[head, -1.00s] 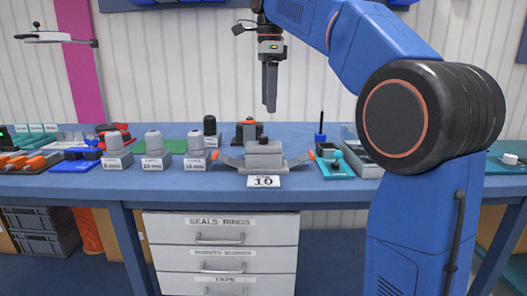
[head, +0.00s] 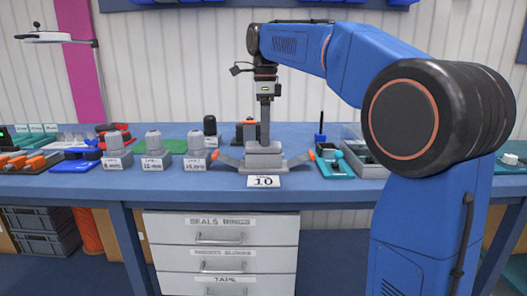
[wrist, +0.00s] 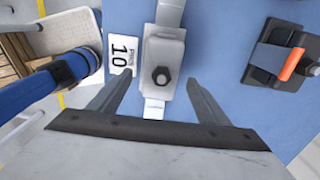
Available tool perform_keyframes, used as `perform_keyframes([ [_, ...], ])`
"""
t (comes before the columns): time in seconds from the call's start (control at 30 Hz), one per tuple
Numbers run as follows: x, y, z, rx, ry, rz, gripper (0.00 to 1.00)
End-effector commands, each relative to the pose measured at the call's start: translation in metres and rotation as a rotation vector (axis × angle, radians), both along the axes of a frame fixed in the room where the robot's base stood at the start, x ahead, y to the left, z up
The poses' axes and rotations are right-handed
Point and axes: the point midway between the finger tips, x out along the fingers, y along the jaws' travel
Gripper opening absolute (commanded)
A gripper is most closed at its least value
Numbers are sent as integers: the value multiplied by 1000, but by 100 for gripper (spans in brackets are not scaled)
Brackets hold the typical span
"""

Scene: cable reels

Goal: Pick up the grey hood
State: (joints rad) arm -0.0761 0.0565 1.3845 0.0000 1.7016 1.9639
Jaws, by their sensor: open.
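The grey hood (head: 264,148) is a block-shaped housing on a grey base with an orange-tipped arm on each side, at the middle of the bench. In the wrist view the hood (wrist: 165,52) shows from above, with a dark hexagonal fitting on it. My gripper (head: 265,139) points straight down over the hood, its fingertips at about the height of the hood's top. In the wrist view my gripper (wrist: 160,77) is open, with one finger on each side of the hood and a visible gap on both sides. The head view does not show whether the fingertips reach below the hood's top.
A card marked 10 (head: 263,181) lies in front of the hood. Labelled grey domed parts (head: 154,146) stand to the left. A black and orange part (head: 248,131) stands close behind. A teal tray (head: 335,163) is to the right.

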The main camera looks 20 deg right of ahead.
Motion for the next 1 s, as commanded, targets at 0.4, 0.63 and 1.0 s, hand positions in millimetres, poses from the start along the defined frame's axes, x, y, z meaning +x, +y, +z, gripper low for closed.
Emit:
perform_keyframes([
  [0.4, 2, 3, -36, 0, 1, 1, 70],
  [0.63, 3, 4, -60, 0, 0, 0, 70],
  [1.0, 3, 4, -63, 0, -1, 0, 49],
])
